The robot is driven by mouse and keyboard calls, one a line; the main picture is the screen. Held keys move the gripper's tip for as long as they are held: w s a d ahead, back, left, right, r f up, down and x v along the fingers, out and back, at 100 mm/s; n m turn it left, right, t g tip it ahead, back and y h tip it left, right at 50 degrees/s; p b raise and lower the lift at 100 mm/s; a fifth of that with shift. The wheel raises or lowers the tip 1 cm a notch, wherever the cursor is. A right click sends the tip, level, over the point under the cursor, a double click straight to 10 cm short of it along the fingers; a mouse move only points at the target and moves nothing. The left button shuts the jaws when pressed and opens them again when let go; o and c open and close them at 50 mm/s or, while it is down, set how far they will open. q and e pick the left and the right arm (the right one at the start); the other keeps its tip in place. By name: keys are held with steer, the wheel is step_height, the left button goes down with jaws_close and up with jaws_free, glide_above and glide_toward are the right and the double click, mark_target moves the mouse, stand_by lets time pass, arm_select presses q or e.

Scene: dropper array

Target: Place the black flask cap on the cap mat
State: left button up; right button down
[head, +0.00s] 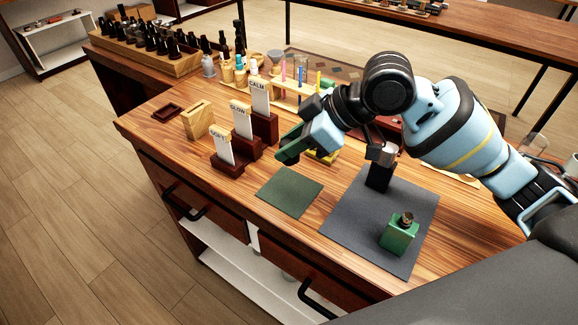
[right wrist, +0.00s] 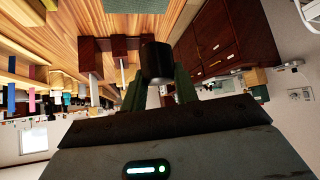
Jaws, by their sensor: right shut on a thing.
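The black flask cap (right wrist: 157,60) is a dark cylinder held between the green fingers of my right gripper (right wrist: 160,88) in the right wrist view. The cap mat is flat and bare, and part of a green mat shows at the top of the right wrist view (right wrist: 136,5). A black flask (head: 378,178) with a silvery top and a green flask (head: 398,236) stand on a grey mat (head: 365,232). My left gripper is not in view.
Label cards on dark stepped blocks (head: 226,163) stand left of my right gripper. A wooden holder (head: 197,119), a small dark tray (head: 167,112) and a rack of coloured tubes (head: 290,88) are farther back. The front table edge is close to the cap mat.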

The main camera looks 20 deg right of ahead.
mark_target(292, 190)
steer(key=shift+w+d, duration=0.15)
steer(key=shift+w, duration=0.35)
steer(key=shift+s, duration=0.15)
steer(key=shift+f+b, duration=0.4)
steer(key=shift+f, duration=4.5)
steer(key=shift+f, duration=0.1)
steer(key=c, duration=1.1)
jaws_free()
steer(key=shift+d+r, duration=0.1)
steer(key=shift+r, duration=0.15)
steer(key=v, duration=1.1)
steer(key=shift+s+d+r, duration=0.2)
steer(key=shift+s, duration=0.05)
